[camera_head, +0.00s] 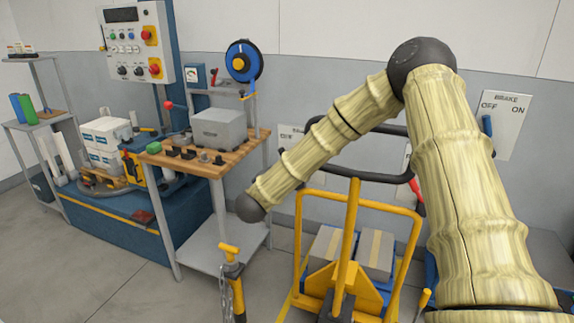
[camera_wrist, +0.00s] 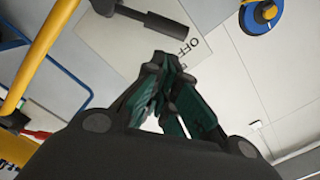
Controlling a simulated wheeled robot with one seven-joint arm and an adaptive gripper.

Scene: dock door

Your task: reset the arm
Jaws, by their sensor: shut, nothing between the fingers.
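My arm, with pale bamboo-like links and dark joints, reaches in from the right in the head view and bends down to the left over the yellow cart. My gripper (camera_wrist: 165,72) shows in the wrist view with its dark green fingers closed together at the tips and nothing between them. In the head view my gripper cannot be made out. A wall plate with the word OFF (camera_wrist: 150,35) lies beyond the fingertips in the wrist view.
A yellow cart (camera_head: 297,240) with boxes (camera_head: 377,250) stands below my arm. A wooden-topped workbench (camera_head: 225,160), a control panel (camera_head: 138,45) and stacked white boxes (camera_head: 105,135) stand at left. A yellow post (camera_head: 231,262) rises in front. A BRAKE sign (camera_head: 505,120) is on the wall. The floor at lower left is clear.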

